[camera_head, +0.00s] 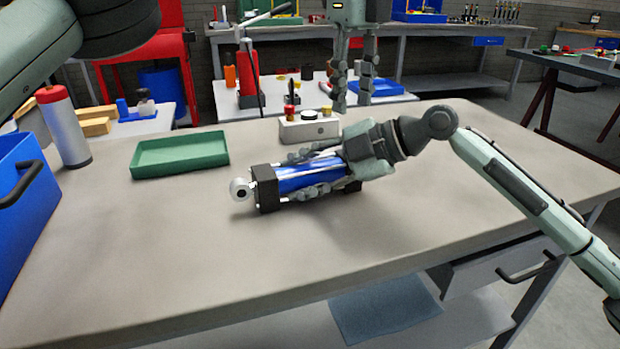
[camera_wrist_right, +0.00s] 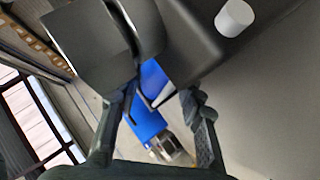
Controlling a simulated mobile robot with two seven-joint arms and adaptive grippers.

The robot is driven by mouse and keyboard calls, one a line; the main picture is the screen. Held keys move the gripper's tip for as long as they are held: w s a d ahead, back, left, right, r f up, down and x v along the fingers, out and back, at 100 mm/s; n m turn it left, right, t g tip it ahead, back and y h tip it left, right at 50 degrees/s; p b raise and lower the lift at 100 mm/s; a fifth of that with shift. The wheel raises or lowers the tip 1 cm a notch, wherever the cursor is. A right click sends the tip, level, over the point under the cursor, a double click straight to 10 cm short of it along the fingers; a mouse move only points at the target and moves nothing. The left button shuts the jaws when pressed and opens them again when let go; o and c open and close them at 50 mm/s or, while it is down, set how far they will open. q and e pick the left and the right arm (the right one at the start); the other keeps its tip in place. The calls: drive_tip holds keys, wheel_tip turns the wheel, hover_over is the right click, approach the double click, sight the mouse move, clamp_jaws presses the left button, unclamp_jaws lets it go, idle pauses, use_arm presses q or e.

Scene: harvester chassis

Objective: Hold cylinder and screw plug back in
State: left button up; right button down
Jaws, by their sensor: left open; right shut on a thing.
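The blue cylinder (camera_head: 296,178) lies on its side on the workbench, with a black block (camera_head: 267,188) and a round metal eye (camera_head: 240,189) at its left end. My right gripper (camera_head: 287,177) reaches in from the right, shut on the cylinder with one finger along each side. In the right wrist view its fingers (camera_wrist_right: 163,112) show, but the grip is unclear. My left gripper (camera_head: 353,100) points down, open and empty, above and behind the cylinder, right of a small white box (camera_head: 308,130). I cannot make out the plug for certain; small round parts sit on the box.
A green tray (camera_head: 180,154) lies left of the cylinder. A silver, red-capped canister (camera_head: 64,128) and a blue bin (camera_head: 22,195) stand further left. The bench (camera_head: 440,225) is clear in front and on the right.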

use_arm(q)
drive_tip(key=shift+f, duration=4)
clamp_jaws()
drive_tip(key=m, duration=0.6)
drive_tip(key=shift+d+m, duration=0.1)
drive_tip(key=shift+m, duration=0.3)
drive_tip(key=m, duration=0.6)
drive_tip(key=shift+m, duration=0.4)
